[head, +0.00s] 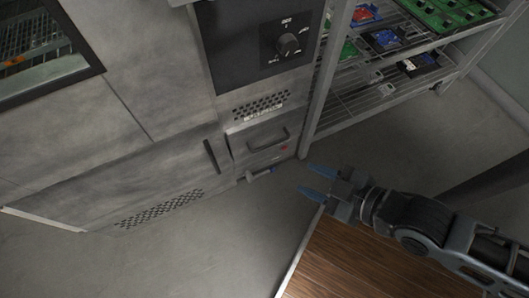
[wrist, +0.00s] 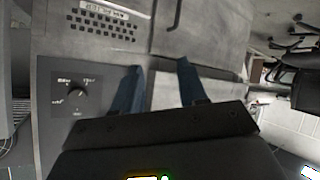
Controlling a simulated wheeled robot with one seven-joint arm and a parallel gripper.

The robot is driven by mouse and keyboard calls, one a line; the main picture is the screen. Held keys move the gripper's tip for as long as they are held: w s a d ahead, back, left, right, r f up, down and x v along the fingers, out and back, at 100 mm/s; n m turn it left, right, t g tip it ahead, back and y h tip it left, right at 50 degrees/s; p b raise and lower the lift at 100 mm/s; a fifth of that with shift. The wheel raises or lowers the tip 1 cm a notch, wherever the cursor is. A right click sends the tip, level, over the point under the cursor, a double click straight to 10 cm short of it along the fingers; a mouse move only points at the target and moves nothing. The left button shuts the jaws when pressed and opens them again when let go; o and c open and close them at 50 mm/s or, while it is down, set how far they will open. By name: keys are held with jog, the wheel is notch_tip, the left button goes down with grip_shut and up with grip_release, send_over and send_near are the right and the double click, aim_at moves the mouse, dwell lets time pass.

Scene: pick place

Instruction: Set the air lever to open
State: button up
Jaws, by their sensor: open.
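A round black knob (head: 288,44) with a pointer sits on a dark panel of the grey machine, with small markings around it that I cannot read surely. It also shows in the wrist view (wrist: 77,88), left of the fingers. Low on the machine, a small grey lever-like piece (head: 258,174) sticks out under a handled drawer front. I cannot tell for sure which part is the air lever. My gripper (head: 318,182) is open and empty, to the right of the low piece and apart from it. Its blue fingers (wrist: 160,68) show in the wrist view.
A drawer handle (head: 268,138) and vent slots (head: 261,105) are on the machine front. A wire rack (head: 390,65) with circuit boards stands to the right. A wooden surface (head: 350,265) lies below my arm. The grey floor (head: 215,250) before the machine is clear.

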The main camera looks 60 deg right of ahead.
jog(key=w+d+f+n+g+b, duration=0.1)
jog(key=w+d+f+g+b, duration=0.15)
jog(key=f, duration=0.65)
jog(key=w+d+f+n+g+b, duration=0.1)
jog(key=w+d+f+b, duration=0.15)
jog(key=f, duration=0.75)
jog(key=n+g+y+b, duration=0.4)
jog(key=n+b, duration=0.3)
jog(key=b, duration=0.6)
send_near(265, 172)
jog(key=b+x, duration=0.4)
jog(key=x, duration=0.4)
jog(key=shift+f, duration=0.15)
jog(key=shift+s, duration=0.1)
grip_shut()
jog(key=shift+n, duration=0.3)
